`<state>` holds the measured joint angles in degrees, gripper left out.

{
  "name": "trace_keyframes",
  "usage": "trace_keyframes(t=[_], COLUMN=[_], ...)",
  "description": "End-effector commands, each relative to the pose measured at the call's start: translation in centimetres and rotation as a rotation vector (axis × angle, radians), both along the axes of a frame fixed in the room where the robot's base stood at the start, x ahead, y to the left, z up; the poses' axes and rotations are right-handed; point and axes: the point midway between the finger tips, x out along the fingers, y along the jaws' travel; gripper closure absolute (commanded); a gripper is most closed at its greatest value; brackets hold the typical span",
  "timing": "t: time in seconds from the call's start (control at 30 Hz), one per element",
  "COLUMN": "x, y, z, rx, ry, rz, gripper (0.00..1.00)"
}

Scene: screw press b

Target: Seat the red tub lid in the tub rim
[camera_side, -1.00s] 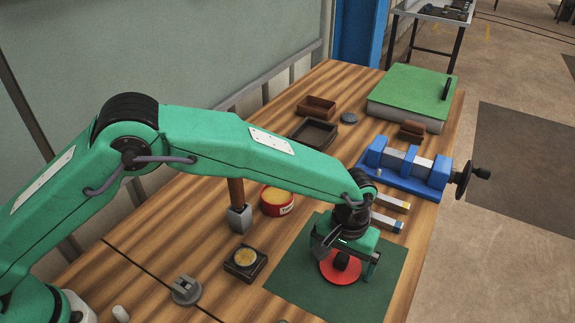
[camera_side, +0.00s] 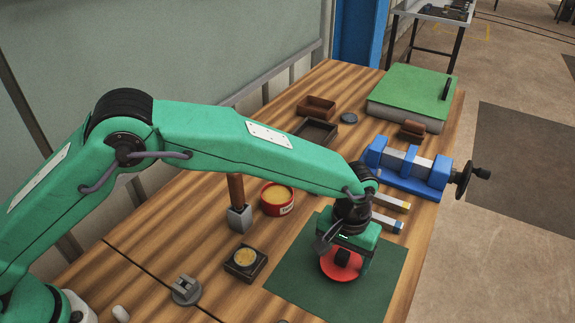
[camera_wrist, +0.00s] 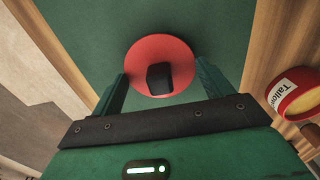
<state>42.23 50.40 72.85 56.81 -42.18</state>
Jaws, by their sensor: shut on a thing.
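The red tub lid (camera_side: 341,266) is a flat disc with a black knob on top. It is over the dark green mat (camera_side: 300,276); I cannot tell whether it still touches the mat. My gripper (camera_side: 346,259) is shut on the lid by its black knob. In the wrist view the lid (camera_wrist: 160,58) shows between the two green fingers (camera_wrist: 160,85). The tub (camera_side: 277,198) is a red round tin with a pale yellow top face and a label, standing on the wood left of the mat. Part of the tub (camera_wrist: 292,93) shows at the right in the wrist view.
A hammer (camera_side: 239,215) stands head down close beside the tub on its left. A dark square block with a brass disc (camera_side: 245,261) and a grey round fixture (camera_side: 186,289) are nearer. Metal bars (camera_side: 388,222) and a blue vise (camera_side: 405,170) lie beyond my gripper.

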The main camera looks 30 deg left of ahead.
Motion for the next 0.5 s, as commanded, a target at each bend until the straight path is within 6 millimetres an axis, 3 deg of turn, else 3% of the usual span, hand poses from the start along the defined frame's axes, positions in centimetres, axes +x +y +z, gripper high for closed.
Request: trace_keyframes(t=[0.2,0.5], x=[-0.1,-5.3], y=[-0.1,-1.7], z=[3.2,6.1], rx=[-0.003,-0.002], ry=[-0.003,-0.002], rz=[-0.001,-0.005], gripper=[0.43,0.43])
